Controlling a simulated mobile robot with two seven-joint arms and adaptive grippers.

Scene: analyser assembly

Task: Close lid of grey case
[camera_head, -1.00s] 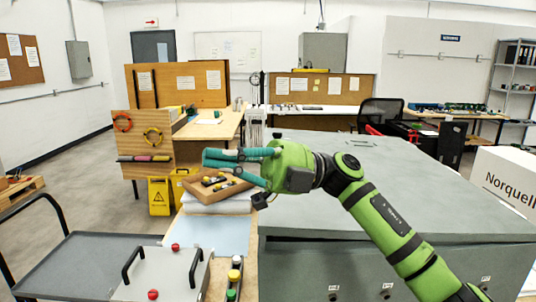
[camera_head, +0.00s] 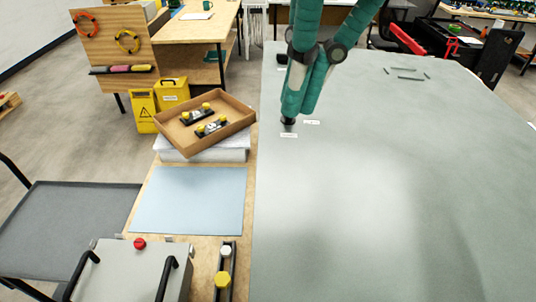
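My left gripper is not in view.
Left of the case, a wooden bench bears a brown tray (camera_head: 230,107) with yellow-knobbed parts, a blue sheet (camera_head: 190,200), and a pale box (camera_head: 135,270) with black handles and a red knob.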

